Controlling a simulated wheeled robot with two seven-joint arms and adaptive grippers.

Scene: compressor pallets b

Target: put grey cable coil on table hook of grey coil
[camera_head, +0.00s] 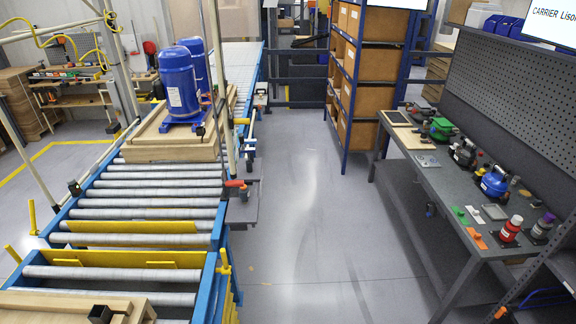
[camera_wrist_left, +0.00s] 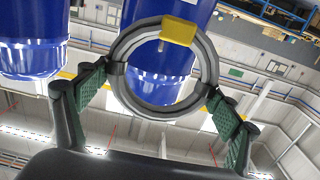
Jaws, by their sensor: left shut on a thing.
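The grey cable coil (camera_wrist_left: 212,62) is a round grey ring with a yellow tag (camera_wrist_left: 179,31) at its top. My left gripper (camera_wrist_left: 163,84) is shut on it, its green-padded fingers on either side of the ring. Blue compressor bodies show through and behind the coil in the left wrist view. I cannot make out the coil or the left gripper in the head view. A small dark item (camera_head: 430,209) is at the front side of the grey workbench (camera_head: 462,235); I cannot tell whether it is a hook. My right gripper is not in view.
Two blue compressors (camera_head: 181,88) stand on a wooden pallet (camera_head: 170,146) on the roller conveyor (camera_head: 150,200) at left. A blue-framed shelf with cardboard boxes (camera_head: 372,80) stands at the back. The bench holds several pumps and bottles. The floor (camera_head: 310,220) between conveyor and bench is clear.

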